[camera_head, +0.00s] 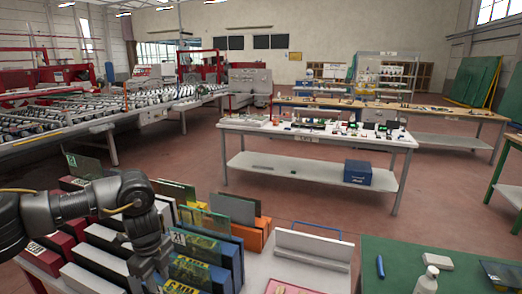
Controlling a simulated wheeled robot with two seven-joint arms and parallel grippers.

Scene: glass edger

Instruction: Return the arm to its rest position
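My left arm comes in from the left edge and bends downward. Its gripper (148,268) hangs low over the rack of upright slotted holders at the lower left. The fingertips are lost among the holders at the bottom of the picture, so whether they are open, shut or touching anything is unclear. A blue holder (222,262) with glass panes stands just right of the gripper. A pane marked 21 (200,243) stands in it. My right gripper is not in view.
Orange holders (252,238) stand behind. A green table (405,252) holds a white bottle (427,280) and a blue cylinder (380,266). A long workbench (310,170) stands beyond, with open floor around it. A roller conveyor (90,117) fills the back left.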

